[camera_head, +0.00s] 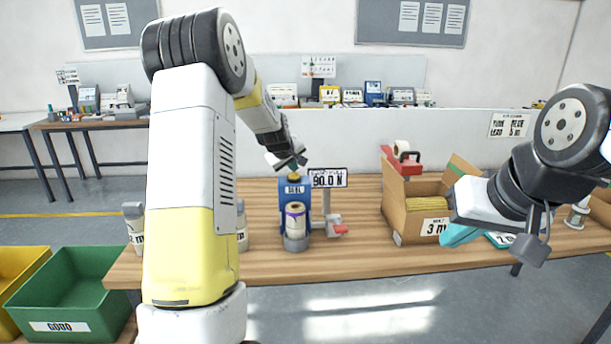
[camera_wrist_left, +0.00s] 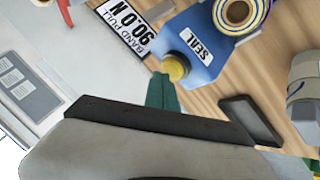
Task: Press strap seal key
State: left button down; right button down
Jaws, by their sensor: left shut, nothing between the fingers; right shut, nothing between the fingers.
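The blue strap sealer (camera_head: 295,187), labelled SEAL, stands on the wooden table with a round yellow key (camera_head: 294,176) on top. The sealer (camera_wrist_left: 197,48) and its yellow key (camera_wrist_left: 176,67) also show in the left wrist view. My left gripper (camera_head: 294,166) is shut and empty, right above the key. Its green fingertips (camera_wrist_left: 162,78) appear beside the key's edge in the left wrist view; I cannot tell whether they touch it. A roll with a purple band (camera_head: 295,210) stands at the sealer's front. My right gripper (camera_head: 458,235) is shut and empty over the table's right part.
A BAND PULL display reading 90.0 N (camera_head: 328,179) stands right of the sealer. An open cardboard box (camera_head: 413,222) and a red tape dispenser (camera_head: 403,163) sit further right. Jars (camera_head: 134,228) stand left. A green bin (camera_head: 68,295) is at the lower left.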

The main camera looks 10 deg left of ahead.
aim_at(293, 175)
pick_arm(q)
jog(key=shift+f, duration=0.6)
jog(key=shift+r, duration=0.1)
dwell(0.5)
jog(key=shift+r, duration=0.9)
jog(key=shift+r, duration=2.55)
